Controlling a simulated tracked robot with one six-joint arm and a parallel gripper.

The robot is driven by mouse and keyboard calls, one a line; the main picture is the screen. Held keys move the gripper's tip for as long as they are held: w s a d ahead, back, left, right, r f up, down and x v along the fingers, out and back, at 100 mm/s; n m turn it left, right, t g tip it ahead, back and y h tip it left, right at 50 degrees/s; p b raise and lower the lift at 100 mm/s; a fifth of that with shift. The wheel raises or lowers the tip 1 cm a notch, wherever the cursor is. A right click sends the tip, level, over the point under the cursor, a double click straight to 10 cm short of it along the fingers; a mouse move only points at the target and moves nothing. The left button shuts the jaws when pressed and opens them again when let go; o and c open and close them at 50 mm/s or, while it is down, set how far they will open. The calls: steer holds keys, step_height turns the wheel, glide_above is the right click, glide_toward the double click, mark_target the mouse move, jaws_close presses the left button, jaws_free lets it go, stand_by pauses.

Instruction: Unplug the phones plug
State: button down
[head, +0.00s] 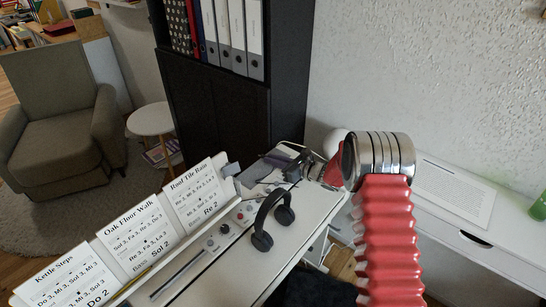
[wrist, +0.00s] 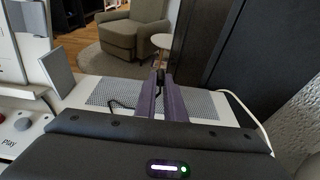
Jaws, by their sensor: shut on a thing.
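My gripper (wrist: 160,90) reaches out over the piano top in the wrist view, its two long fingers close together. They are shut on a small dark plug (wrist: 160,75) at their tips. A thin black cable (wrist: 122,104) curls on the left of the fingers and goes out of sight behind them. The socket is hidden, so I cannot tell whether the plug is seated or clear of it. In the head view my gripper is small and partly covered by my arm, at the far end of the piano (head: 318,212).
Black headphones (head: 270,222) lie on the piano near my arm. Song sheets (head: 137,237) stand along its left side. A black cabinet (head: 215,105) rises behind. A white cable (wrist: 245,106) runs along the right in the wrist view. A white desk (head: 455,230) is at right.

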mark_target(273, 173)
steer(key=shift+f, duration=1.7)
steer(key=c, duration=1.8)
jaws_free()
steer(key=shift+o, duration=0.2)
steer(key=shift+v, duration=2.5)
steer(key=v, duration=1.3)
steer(key=shift+s+d, duration=0.15)
steer(key=shift+d, duration=0.2)
